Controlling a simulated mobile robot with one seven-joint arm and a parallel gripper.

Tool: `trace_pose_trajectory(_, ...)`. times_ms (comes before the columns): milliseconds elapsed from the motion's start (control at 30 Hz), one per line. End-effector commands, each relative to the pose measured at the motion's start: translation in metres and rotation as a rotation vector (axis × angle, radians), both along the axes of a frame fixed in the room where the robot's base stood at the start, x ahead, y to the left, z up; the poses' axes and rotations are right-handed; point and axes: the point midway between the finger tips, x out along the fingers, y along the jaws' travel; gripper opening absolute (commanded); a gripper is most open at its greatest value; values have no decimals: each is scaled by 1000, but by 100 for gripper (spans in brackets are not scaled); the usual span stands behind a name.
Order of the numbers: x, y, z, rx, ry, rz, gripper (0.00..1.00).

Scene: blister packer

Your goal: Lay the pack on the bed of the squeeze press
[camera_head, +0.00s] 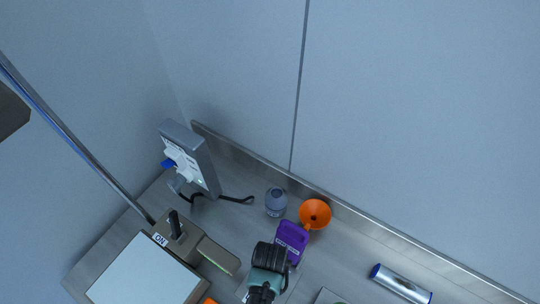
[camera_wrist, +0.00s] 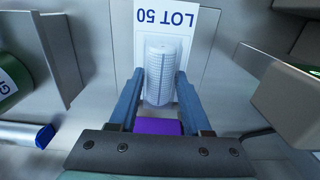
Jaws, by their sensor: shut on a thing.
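The pack is a white card printed "LOT 50" (camera_wrist: 168,20), upside down in the wrist view, with a pale gridded cylinder-shaped bulge (camera_wrist: 158,75) on it. My gripper (camera_wrist: 159,84) is shut on this bulge, a blue finger on each side. In the head view my dark wrist hides most of the pack. The squeeze press seems to be the beige body with a black handle and "ON" plate (camera_head: 160,239), at lower left, with a broad pale panel (camera_head: 145,275). A beige part with a green strip shows at right in the wrist view (camera_wrist: 285,95). The pack is apart from it.
A purple jug (camera_head: 292,238), orange funnel (camera_head: 315,213) and grey round bottle (camera_head: 276,201) stand close behind my gripper. A grey box (camera_head: 190,155) with a black cable stands at back left. A silver cylinder (camera_head: 402,284) lies at right. The counter between is bare.

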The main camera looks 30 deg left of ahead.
Motion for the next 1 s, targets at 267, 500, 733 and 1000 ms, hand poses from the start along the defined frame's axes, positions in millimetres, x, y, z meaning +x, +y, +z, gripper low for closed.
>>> trace_pose_trajectory(267,0,0,-2,0,0,0,0)
trace_pose_trajectory(500,0,0,-2,0,0,0,77)
trace_pose_trajectory(733,0,0,-2,0,0,0,83)
trace_pose_trajectory(1000,0,0,-2,0,0,0,100)
